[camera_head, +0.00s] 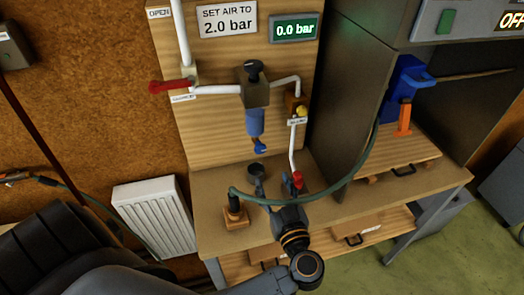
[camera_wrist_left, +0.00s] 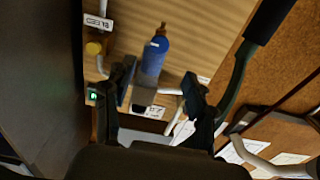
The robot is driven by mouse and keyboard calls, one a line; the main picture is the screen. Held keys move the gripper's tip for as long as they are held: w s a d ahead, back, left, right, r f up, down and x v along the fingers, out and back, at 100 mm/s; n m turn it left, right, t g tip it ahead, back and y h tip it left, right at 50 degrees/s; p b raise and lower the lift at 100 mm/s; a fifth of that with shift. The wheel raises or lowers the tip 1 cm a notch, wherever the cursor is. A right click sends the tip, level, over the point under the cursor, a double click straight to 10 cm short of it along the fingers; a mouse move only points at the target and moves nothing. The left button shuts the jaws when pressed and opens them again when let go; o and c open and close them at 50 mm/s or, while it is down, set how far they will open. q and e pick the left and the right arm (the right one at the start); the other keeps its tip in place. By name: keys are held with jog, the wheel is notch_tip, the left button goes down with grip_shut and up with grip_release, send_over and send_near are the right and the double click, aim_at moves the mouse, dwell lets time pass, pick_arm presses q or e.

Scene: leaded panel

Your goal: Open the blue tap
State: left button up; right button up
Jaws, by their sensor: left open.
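The blue tap (camera_head: 261,146) is a small blue piece under the blue filter bowl (camera_head: 254,122), which hangs from a dark regulator on the wooden board. In the left wrist view the picture is turned over, so the blue tap (camera_wrist_left: 161,29) shows above the bowl (camera_wrist_left: 154,57). My left gripper (camera_head: 275,178) is below the tap in the head view, apart from it, with its fingers spread. In the wrist view its fingertips (camera_wrist_left: 151,92) stand apart with nothing gripped. My right gripper is not in view.
A red lever (camera_head: 171,86) sits on the white pipe at left. A yellow knob (camera_head: 301,111) and its bleed label (camera_head: 297,121) are right of the bowl. A green hose (camera_head: 340,184) crosses the bench (camera_head: 215,230) by my arm. The gauge (camera_head: 295,29) reads 0.0 bar.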

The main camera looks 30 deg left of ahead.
aim_at(261, 151)
pick_arm(q)
jog(key=p+x, duration=0.3)
jog(key=x, duration=0.7)
jog(key=shift+w+r, duration=0.1)
jog(key=shift+r, duration=0.05)
jog(key=shift+w+a, duration=0.4)
jog(key=shift+a, duration=0.1)
jog(key=c, duration=1.2)
